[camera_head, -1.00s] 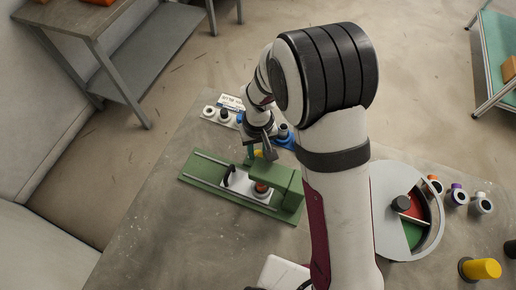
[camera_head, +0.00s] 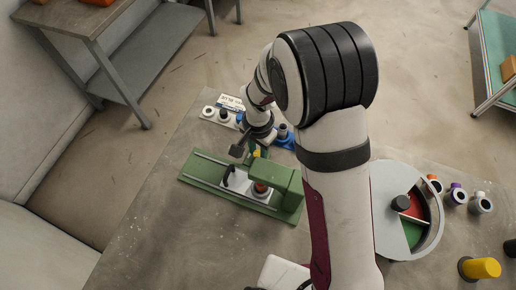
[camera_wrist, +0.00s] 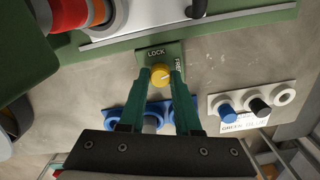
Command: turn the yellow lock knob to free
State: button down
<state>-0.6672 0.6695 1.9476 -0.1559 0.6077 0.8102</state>
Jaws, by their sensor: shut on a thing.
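The yellow lock knob (camera_wrist: 160,73) sits on a small green plate (camera_wrist: 145,61) marked LOCK and FREE at the edge of the green jig. My gripper (camera_wrist: 161,77) is shut on the knob, one green finger on each side of it. A pale line shows on the knob's top; it seems to slant toward the FREE side, but it is small and I cannot tell its exact angle. In the head view a bit of the yellow knob (camera_head: 257,153) shows beside my gripper, partly hidden by it.
The green jig (camera_head: 205,171) carries a white plate with a black handle (camera_head: 229,174) and a red-topped part (camera_head: 260,188). Behind my gripper are a blue holder (camera_wrist: 133,106) and a white holder (camera_wrist: 277,90) with round parts. A round dial (camera_head: 385,200) stands at right.

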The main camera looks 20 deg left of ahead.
aim_at(258, 153)
jog(key=shift+m, duration=1.2)
jog(key=c, duration=0.6)
grip_release()
jog(key=shift+r, duration=0.1)
notch_tip(258, 153, up, 16)
jog(key=shift+d, duration=0.1)
